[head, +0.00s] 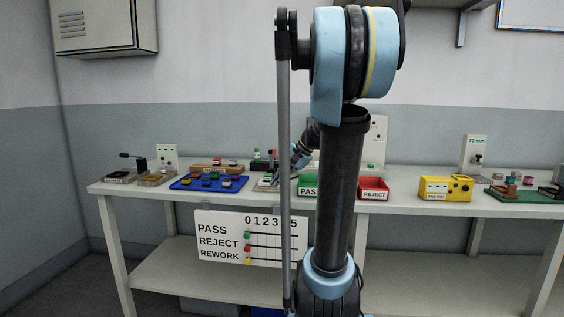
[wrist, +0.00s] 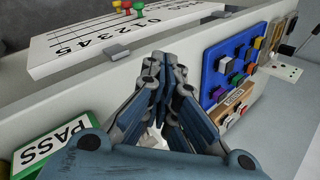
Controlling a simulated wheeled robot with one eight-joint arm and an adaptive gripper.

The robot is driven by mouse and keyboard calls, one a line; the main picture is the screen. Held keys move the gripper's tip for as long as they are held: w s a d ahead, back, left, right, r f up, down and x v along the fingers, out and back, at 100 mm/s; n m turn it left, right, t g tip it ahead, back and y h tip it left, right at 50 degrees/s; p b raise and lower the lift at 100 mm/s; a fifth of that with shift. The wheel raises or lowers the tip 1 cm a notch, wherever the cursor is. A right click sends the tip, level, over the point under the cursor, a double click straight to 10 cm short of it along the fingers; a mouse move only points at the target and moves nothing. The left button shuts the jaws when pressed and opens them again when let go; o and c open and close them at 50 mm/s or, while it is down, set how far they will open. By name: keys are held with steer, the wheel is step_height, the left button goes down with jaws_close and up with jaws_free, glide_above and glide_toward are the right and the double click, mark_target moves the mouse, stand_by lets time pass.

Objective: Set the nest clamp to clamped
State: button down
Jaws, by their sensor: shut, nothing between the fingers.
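My gripper (wrist: 168,72) fills the middle of the wrist view with its fingers together and nothing held between them. In the head view my gripper (head: 279,178) is low over the bench, beside a small pale fixture (head: 265,184) between the blue tray and the green PASS bin. Most of this fixture is hidden behind my gripper and arm. A black-handled lever device (head: 122,176) stands at the bench's left end, its handle sticking out sideways. I cannot tell for certain which one is the nest clamp, nor its clamp state.
The blue tray (head: 181,184) holds several coloured connectors. The green PASS bin (head: 309,191) and red REJECT bin (head: 373,195) stand to the right, then a yellow tester (head: 434,188). A tally board (head: 213,243) hangs from the bench front. My arm hides part of the bench.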

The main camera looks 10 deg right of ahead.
steer(key=w+d+r+m+t+y, duration=0.1)
steer(key=w+d+m, duration=0.4)
steer(key=w, duration=0.8)
steer(key=w+d+m+t+y, duration=0.2)
steer(key=w+d+m, duration=0.3)
steer(key=w+d, duration=0.5)
steer(key=w+t, duration=0.1)
steer(key=w, duration=0.1)
steer(key=shift+w+r+y, duration=0.35)
steer(key=shift+y, duration=0.05)
steer(key=shift+a, duration=0.1)
steer(key=x, duration=1)
steer(key=shift+a, duration=0.1)
steer(key=shift+s+a+r, duration=0.1)
steer(key=shift+s+r, duration=0.15)
steer(key=shift+r, duration=0.2)
steer(key=shift+s+a+r, duration=0.15)
steer(key=shift+s+r, duration=0.15)
steer(key=shift+r, duration=0.2)
steer(key=shift+s+a+r, duration=0.3)
steer(key=shift+s+r, duration=0.1)
steer(key=shift+r, duration=0.35)
steer(key=shift+a+r, duration=0.1)
steer(key=shift+a, duration=0.1)
